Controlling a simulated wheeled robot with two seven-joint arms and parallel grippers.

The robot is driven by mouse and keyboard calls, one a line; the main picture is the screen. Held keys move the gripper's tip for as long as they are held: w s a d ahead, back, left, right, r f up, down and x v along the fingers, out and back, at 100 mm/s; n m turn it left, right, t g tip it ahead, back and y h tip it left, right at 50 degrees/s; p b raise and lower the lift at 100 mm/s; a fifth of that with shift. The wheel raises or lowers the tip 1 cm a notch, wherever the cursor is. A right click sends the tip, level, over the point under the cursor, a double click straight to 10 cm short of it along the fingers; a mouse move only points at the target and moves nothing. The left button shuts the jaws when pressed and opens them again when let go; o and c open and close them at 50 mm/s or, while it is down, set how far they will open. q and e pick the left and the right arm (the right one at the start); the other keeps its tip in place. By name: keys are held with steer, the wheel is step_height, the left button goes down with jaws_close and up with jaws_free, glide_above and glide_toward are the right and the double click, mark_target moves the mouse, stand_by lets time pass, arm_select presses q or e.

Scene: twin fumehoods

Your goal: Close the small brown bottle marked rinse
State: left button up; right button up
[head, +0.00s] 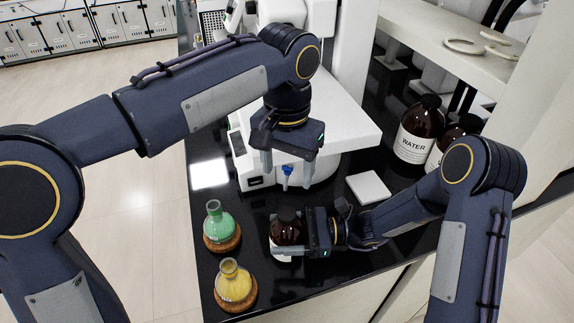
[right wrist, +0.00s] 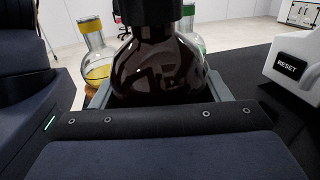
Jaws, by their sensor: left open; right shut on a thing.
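A small brown bottle (head: 287,232) stands on the black bench top, with a black cap (head: 287,213) on its neck. How tightly the cap sits cannot be told, and no word on the bottle is readable. My right gripper (head: 292,240) is shut on the bottle's body from the right. In the right wrist view the bottle (right wrist: 157,68) sits between the fingers, with the black cap (right wrist: 160,10) cut off at the top edge. My left gripper (head: 287,172) is open above and behind the bottle, fingers pointing down, apart from the cap.
A green flask (head: 214,222) and a yellow flask (head: 234,284) stand on cork rings left of the bottle. Behind is a white instrument (head: 335,135) with a blue part (head: 287,171). A white square pad (head: 368,188) and brown WATER bottles (head: 416,135) are to the right.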

steer(key=o, duration=1.9)
steer(key=shift+o, duration=0.2)
steer(key=shift+w+d, duration=0.1)
steer(key=shift+d, duration=0.45)
steer(key=d+b, duration=0.2)
steer(key=d, duration=0.4)
steer(key=shift+w+d, duration=0.15)
steer(key=shift+d, duration=0.2)
